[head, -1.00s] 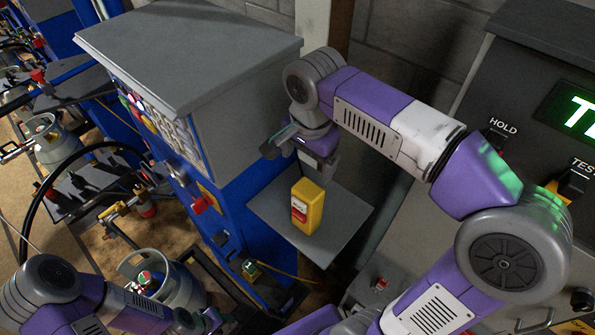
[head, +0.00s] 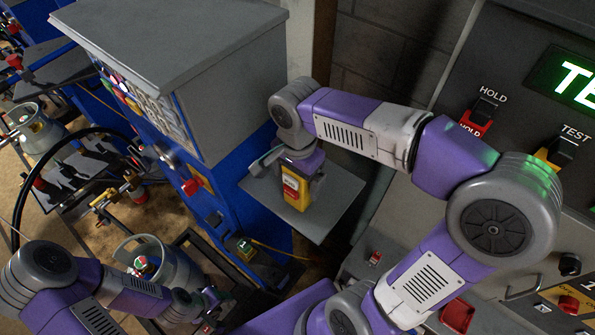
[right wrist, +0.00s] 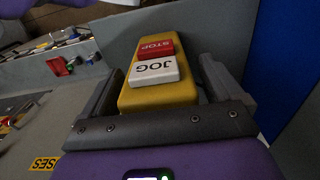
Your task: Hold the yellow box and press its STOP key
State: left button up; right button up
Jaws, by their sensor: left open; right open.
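The yellow box (head: 295,200) stands upright on a grey shelf (head: 333,212) on the side of the blue cabinet. In the right wrist view the box (right wrist: 150,98) shows a red STOP key (right wrist: 155,48) and a white JOG key (right wrist: 155,71). My right gripper (head: 298,180) is over the box from above and hides its upper part. In the right wrist view its open fingers (right wrist: 160,84) lie either side of the box, with a gap visible on the right. My left gripper (head: 212,303) is low at left, open and away from the box.
The blue cabinet with a grey top (head: 170,45) stands left of the shelf. A grey panel with a HOLD switch (head: 477,118) and a TEST switch (head: 557,150) stands at right. A gas cylinder (head: 155,265) and a black hose are at lower left.

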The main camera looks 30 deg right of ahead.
jog(key=c, duration=1.3)
jog(key=shift+o, duration=0.2)
pick_arm(q)
jog(key=shift+c, duration=0.4)
grip_shut()
dwell(1.2)
